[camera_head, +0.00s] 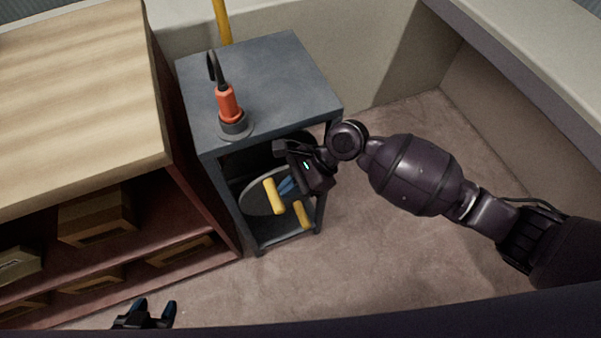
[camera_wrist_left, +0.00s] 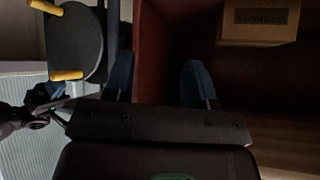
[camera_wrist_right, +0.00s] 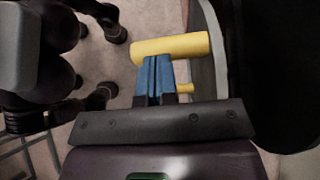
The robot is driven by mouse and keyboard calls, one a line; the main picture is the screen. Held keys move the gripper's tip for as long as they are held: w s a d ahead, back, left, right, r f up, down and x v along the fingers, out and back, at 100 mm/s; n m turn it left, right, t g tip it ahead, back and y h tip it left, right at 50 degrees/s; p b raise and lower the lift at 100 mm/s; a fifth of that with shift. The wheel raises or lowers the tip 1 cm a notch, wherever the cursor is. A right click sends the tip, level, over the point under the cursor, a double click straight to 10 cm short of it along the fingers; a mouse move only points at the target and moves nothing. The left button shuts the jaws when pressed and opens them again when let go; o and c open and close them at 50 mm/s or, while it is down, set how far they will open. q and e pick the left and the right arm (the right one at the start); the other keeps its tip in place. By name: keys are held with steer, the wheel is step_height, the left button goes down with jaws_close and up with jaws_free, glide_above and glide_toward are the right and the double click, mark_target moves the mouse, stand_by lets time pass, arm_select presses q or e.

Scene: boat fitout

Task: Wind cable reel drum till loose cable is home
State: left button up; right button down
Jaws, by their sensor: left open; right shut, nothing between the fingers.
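The reel drum (camera_head: 256,201) is a dark grey disc inside the open grey stand, with two yellow handles on its face. My right gripper (camera_head: 287,187) is shut and empty, its blue fingertips close against the nearer yellow handle (camera_head: 273,196). In the right wrist view this handle (camera_wrist_right: 170,47) lies across the tips of the fingers (camera_wrist_right: 153,75); I cannot tell whether they touch. The second handle (camera_head: 302,214) is lower right. My left gripper (camera_head: 155,306) is open and empty, low in front of the shelf. I cannot make out loose cable.
An orange and grey upright object (camera_head: 229,105) with a black hooked top stands on the grey stand (camera_head: 285,70). A wooden-topped shelf unit (camera_head: 80,90) holding boxes (camera_head: 97,218) is at left. A yellow pole (camera_head: 222,22) rises behind. Carpet (camera_head: 385,255) is clear at right.

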arm_select(q)
steer(key=shift+w+d+r, duration=0.1)
steer(key=shift+w+r, duration=0.15)
steer(key=shift+r, duration=0.05)
